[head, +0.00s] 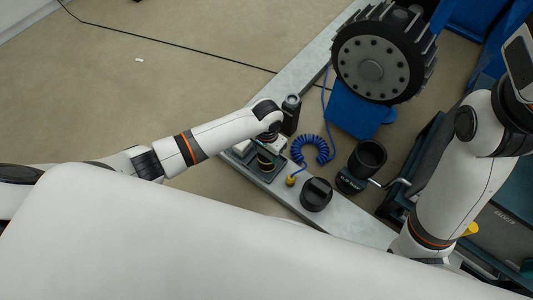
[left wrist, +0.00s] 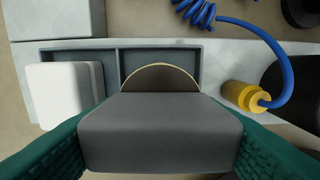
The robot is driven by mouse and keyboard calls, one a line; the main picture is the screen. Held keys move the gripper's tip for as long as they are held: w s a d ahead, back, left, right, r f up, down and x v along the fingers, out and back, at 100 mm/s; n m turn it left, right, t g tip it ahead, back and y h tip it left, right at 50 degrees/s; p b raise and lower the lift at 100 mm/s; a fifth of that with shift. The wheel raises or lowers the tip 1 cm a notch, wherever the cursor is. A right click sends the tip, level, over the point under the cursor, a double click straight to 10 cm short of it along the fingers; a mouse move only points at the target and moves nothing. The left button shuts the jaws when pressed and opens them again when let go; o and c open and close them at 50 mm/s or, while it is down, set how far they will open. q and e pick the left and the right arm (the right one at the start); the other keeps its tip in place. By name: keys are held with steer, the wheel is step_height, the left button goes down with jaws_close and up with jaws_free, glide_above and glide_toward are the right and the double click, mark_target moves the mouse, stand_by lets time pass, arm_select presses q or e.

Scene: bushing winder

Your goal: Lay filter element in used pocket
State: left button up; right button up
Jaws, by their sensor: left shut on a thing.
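In the head view my left wrist hangs over the tray (head: 268,178) and hides most of the grip. The tray also shows in the left wrist view (left wrist: 60,46), with a divider between two pockets. A white block (left wrist: 62,92) sits at the left pocket. A dark disc with a yellow rim (left wrist: 160,76) shows just beyond the grey block at the right pocket; whether they touch is unclear. My right gripper is out of view.
A coiled blue hose (head: 310,148) with a yellow fitting (head: 291,181) lies right of the tray. A black knob-like part (head: 317,193), a dark bottle (head: 290,114) and a black cup (head: 367,158) stand nearby. A large toothed wheel (head: 372,66) is behind.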

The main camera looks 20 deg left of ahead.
arm_select(q)
steer(key=shift+f, duration=0.1)
steer(key=o, duration=1.1)
steer(key=shift+f, duration=0.1)
